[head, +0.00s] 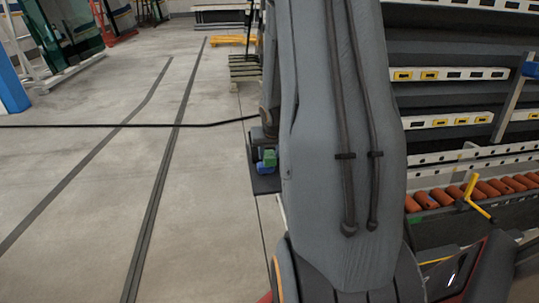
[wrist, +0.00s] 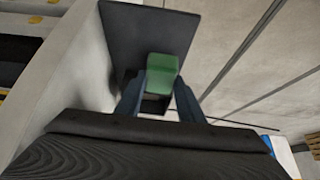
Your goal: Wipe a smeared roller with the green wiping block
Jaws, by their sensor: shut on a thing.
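The green wiping block (wrist: 160,72) is between the two blue fingers of my gripper (wrist: 161,88) in the wrist view, and the gripper is shut on it. In the head view the green block (head: 270,158) and my gripper (head: 263,163) show small, just left of my arm, over a dark flat tray (head: 267,185). Whether the block touches the tray, which also shows in the wrist view (wrist: 125,35), I cannot tell. A row of orange rollers (head: 487,190) lies at the right of the head view, partly hidden by my arm. No smear is clear at this size.
A yellow bent handle (head: 469,188) stands up in front of the rollers. The washer's dark frame with pale rails (head: 455,121) fills the right side. The concrete floor (head: 85,160) at left is open, with a dark cable (head: 100,126) across it.

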